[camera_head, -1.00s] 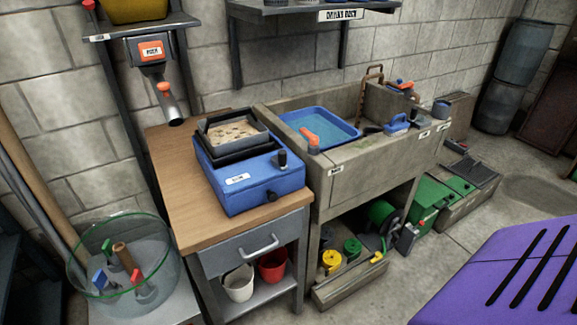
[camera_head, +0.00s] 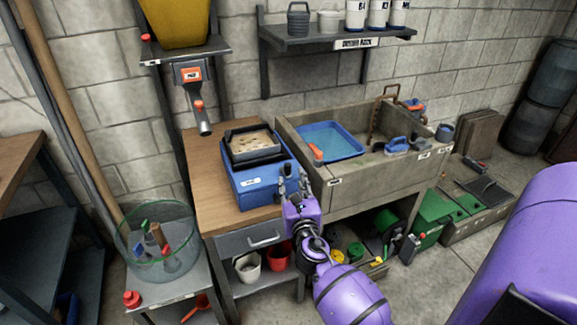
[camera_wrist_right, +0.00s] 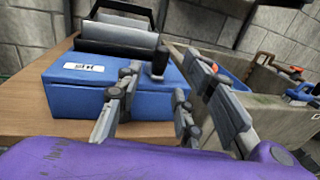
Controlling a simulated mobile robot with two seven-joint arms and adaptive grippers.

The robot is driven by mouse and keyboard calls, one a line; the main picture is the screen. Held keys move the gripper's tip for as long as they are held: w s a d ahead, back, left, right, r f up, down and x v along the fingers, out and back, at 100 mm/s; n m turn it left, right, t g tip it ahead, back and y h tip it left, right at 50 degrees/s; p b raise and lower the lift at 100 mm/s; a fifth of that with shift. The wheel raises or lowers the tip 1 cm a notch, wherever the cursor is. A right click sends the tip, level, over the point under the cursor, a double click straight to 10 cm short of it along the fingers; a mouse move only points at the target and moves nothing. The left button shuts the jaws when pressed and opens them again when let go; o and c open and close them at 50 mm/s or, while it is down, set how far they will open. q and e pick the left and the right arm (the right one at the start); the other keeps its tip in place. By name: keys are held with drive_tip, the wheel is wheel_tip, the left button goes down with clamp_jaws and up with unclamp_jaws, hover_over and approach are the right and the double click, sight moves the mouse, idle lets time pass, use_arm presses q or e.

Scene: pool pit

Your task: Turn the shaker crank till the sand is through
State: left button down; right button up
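The blue shaker (camera_head: 262,182) stands on the wooden-topped bench, with a dark-framed tray (camera_head: 251,156) on top. Lumpy, pale sandy material (camera_head: 252,142) shows in the tray. In the right wrist view the blue shaker body (camera_wrist_right: 78,98) fills the left half. Its black crank knob (camera_wrist_right: 160,62) stands upright, seen between my spread fingers. My right gripper (camera_head: 291,173) is open at the shaker's front right corner and hides the crank in the head view. In the wrist view the gripper (camera_wrist_right: 165,66) shows no clear contact with the knob. My left gripper is out of view.
A stone sink (camera_head: 345,185) with a blue basin (camera_head: 330,142) adjoins the bench on the right. A metal chute (camera_head: 203,122) hangs above the bench's back left. A glass bowl with tools (camera_head: 152,262) stands at lower left. Bare wood (camera_head: 212,175) lies left of the shaker.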

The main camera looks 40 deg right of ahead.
sight(288, 171)
drive_tip(key=x, duration=0.7)
drive_tip(key=shift+w+f+b, duration=0.1)
drive_tip(key=shift+w+b, duration=0.1)
drive_tip(key=shift+b, duration=0.1)
drive_tip(key=shift+d, duration=0.1)
clamp_jaws()
